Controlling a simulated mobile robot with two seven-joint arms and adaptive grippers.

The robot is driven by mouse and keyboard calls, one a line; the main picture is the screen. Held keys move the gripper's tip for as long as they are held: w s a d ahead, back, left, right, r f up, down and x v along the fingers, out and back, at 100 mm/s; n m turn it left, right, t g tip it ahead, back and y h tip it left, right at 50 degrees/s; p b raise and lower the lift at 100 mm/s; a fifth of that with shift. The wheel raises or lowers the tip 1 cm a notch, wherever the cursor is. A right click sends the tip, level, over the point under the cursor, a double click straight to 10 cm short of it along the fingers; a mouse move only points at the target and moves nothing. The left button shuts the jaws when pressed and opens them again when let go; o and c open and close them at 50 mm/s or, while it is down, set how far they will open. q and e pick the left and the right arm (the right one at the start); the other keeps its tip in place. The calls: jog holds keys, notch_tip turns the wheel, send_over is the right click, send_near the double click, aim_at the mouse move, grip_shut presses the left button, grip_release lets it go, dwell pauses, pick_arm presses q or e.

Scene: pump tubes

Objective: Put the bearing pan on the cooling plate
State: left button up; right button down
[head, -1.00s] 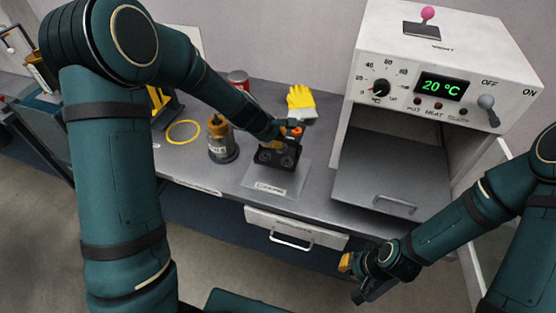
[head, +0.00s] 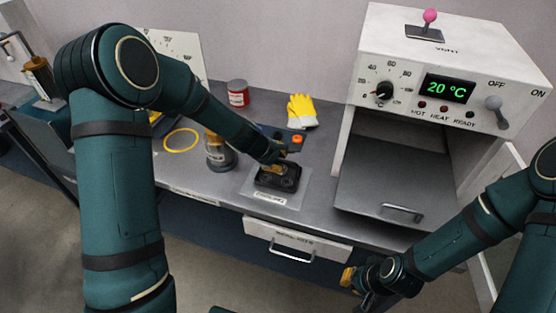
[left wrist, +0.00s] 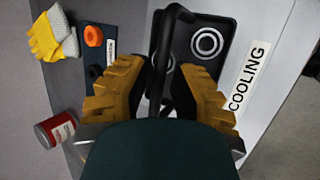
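The black bearing pan (head: 290,180) lies flat on the pale cooling plate (head: 299,203), and appears to rest on it. In the left wrist view the pan (left wrist: 222,22) shows metal rings inside and its black bar handle (left wrist: 162,50); the plate's COOLING label is beside it. My left gripper (head: 272,165) is at the pan. Its yellow fingers (left wrist: 160,85) stand apart on either side of the handle, with a gap visible, so it looks open around the handle. My right gripper (head: 352,283) is in front of the bench, away from the pan; its opening is unclear.
A dark mat with an orange cap (head: 297,139) is behind the pan. A brown-topped bottle (head: 217,152), yellow ring (head: 181,140), red can (head: 238,94) and yellow gloves (head: 302,110) stand around. The heater (head: 436,90) is right, reading 20 °C. A drawer (head: 297,240) is below the bench edge.

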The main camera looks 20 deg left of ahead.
pick_arm(q)
jog(key=shift+o, duration=0.4)
